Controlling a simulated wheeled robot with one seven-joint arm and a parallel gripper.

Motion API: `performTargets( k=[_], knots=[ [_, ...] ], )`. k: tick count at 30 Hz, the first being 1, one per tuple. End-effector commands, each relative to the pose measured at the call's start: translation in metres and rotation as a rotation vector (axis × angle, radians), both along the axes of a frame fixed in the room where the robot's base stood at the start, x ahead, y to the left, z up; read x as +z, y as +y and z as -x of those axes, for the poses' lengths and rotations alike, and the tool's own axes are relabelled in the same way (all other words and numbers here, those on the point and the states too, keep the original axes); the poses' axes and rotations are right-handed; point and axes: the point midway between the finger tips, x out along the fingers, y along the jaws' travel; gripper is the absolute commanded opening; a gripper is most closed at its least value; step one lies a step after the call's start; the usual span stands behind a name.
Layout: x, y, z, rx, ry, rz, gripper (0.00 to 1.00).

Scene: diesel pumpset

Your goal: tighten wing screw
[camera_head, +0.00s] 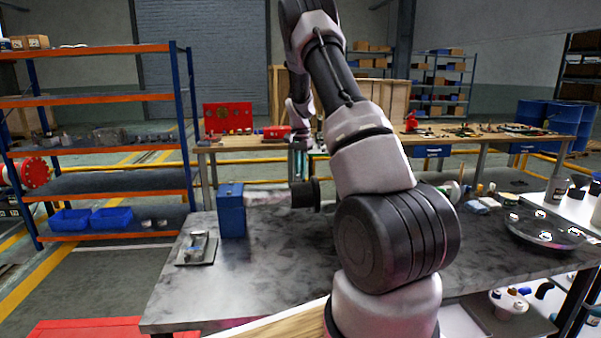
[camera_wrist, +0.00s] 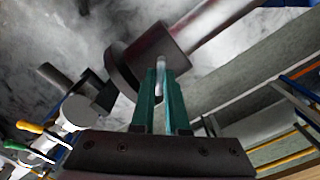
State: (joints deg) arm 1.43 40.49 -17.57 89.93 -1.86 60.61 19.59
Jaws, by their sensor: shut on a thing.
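My gripper (camera_wrist: 160,66) is shut on a pale, narrow piece, likely the wing screw (camera_wrist: 160,80), which shows between the two teal fingers in the wrist view. The screw's wings cannot be made out. Right beyond the fingertips is a dark, flanged cylinder (camera_wrist: 146,55) with a rod running to the upper right. In the head view, a dark cylinder (camera_head: 305,193) sits on a pale horizontal shaft (camera_head: 265,196) beside a blue block (camera_head: 231,211). The screw is not discernible in the head view.
The grey metal table (camera_head: 270,270) has free room in front of the blue block. A small metal fixture (camera_head: 198,246) lies at its left. A dark round tray (camera_head: 545,228) and bottles stand at the right. A blue-orange shelf (camera_head: 100,145) stands at the left.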

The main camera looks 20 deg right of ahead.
Motion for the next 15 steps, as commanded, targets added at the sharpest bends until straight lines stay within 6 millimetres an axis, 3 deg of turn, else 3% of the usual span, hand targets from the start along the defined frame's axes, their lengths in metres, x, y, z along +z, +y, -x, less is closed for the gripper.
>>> performTargets(
  k=[15],
  knots=[
    [0.0000, 0.0001, -0.0003, -0.058, -0.001, 0.000, 0.00]
  ],
)
